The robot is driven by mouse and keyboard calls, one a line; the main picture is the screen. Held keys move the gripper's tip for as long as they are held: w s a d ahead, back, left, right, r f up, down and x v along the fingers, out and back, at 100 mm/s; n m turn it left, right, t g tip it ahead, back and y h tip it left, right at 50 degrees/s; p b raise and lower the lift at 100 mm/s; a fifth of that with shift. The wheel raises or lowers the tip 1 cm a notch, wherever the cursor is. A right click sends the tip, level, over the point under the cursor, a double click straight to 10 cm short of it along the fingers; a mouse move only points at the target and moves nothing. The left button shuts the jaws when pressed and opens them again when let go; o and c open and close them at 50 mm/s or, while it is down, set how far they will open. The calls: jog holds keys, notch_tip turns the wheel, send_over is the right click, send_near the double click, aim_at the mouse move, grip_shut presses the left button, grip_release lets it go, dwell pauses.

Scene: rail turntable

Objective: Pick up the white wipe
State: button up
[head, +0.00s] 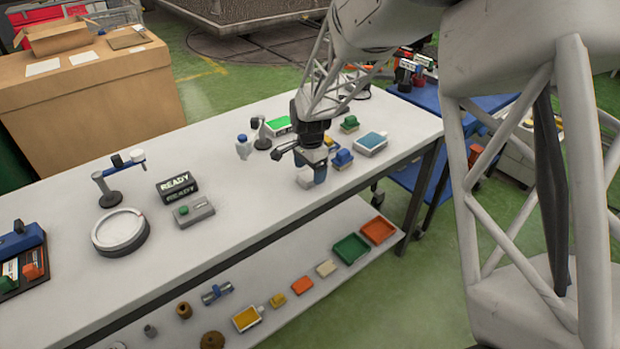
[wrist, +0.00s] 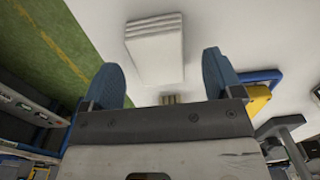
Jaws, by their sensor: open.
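The white wipe (wrist: 155,47) shows in the wrist view as a folded, layered white pad lying on the pale table, beyond my fingertips. In the head view a small white block, which looks like the same wipe (head: 305,180), sits beside my gripper near the table's front edge. My gripper (wrist: 166,75) is open, with its two blue fingers apart on either side of the wipe's near end in the picture.

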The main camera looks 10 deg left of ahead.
jog(key=shift+f, duration=1.2)
jog(key=c, duration=1)
